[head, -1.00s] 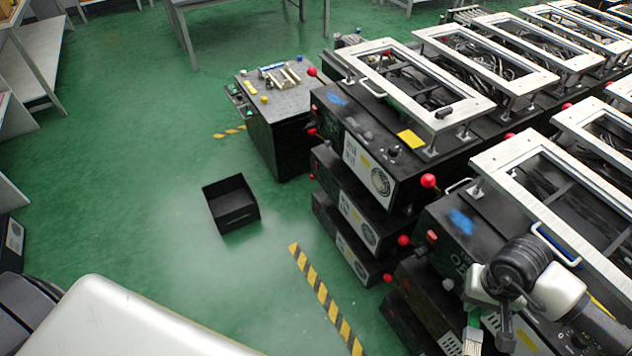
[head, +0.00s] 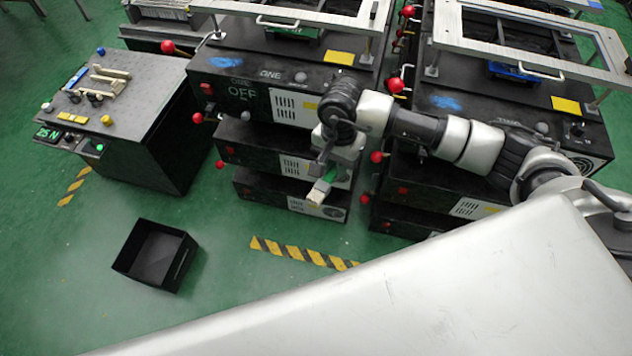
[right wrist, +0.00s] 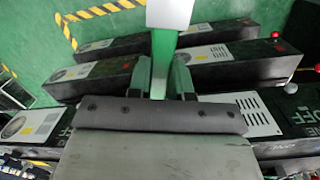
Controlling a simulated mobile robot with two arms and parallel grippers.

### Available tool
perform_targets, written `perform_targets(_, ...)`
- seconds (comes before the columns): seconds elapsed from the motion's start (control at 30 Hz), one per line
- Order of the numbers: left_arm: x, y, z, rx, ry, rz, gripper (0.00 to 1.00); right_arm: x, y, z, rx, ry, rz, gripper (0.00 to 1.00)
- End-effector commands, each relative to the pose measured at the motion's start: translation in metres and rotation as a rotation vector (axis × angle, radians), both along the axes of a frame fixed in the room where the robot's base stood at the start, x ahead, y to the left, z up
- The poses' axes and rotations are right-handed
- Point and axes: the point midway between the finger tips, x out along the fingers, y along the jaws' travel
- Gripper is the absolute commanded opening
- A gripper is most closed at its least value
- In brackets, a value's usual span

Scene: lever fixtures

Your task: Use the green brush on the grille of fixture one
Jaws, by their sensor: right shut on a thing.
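Fixture one (head: 240,82) is a black box in the head view, marked ONE, with a green OFF readout. Its grille (head: 284,108) is a slotted white panel on the front face. In the right wrist view this grille (right wrist: 257,113) lies right of the fingers. My right gripper (head: 326,176) is shut on the green brush (head: 318,192) in front of the fixture stack, below the grille level. In the right wrist view the fingers (right wrist: 162,82) hold its green handle, with the white head (right wrist: 170,14) beyond. The brush looks apart from the grille. My left gripper is not in view.
Red ball levers (head: 198,118) stick out beside the fixtures. A second fixture stack (head: 455,95) stands to the right, behind my right arm. A dark table (head: 150,80) with small parts stands left. An open black bin (head: 150,255) and striped tape (head: 290,250) are on the floor.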

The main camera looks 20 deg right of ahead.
Motion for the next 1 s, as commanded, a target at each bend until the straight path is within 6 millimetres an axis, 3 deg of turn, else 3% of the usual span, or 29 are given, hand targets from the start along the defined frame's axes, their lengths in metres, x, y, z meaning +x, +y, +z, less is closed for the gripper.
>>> perform_targets(0.03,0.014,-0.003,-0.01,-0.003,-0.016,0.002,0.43,0.005,0.001,-0.023,0.006,0.011,-0.13,0.0)
perform_targets(0.2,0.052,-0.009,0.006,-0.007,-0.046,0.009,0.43,0.02,0.002,-0.053,0.036,0.049,-0.61,0.0)
perform_targets(0.4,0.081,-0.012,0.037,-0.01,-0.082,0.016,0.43,0.036,0.003,-0.086,0.096,0.073,-1.154,0.0)
perform_targets(0.7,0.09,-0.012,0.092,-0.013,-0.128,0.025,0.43,0.057,0.002,-0.129,0.209,0.058,-1.879,0.0)
perform_targets(1.0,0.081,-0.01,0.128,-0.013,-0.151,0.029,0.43,0.068,0.0,-0.145,0.279,0.026,-2.253,0.0)
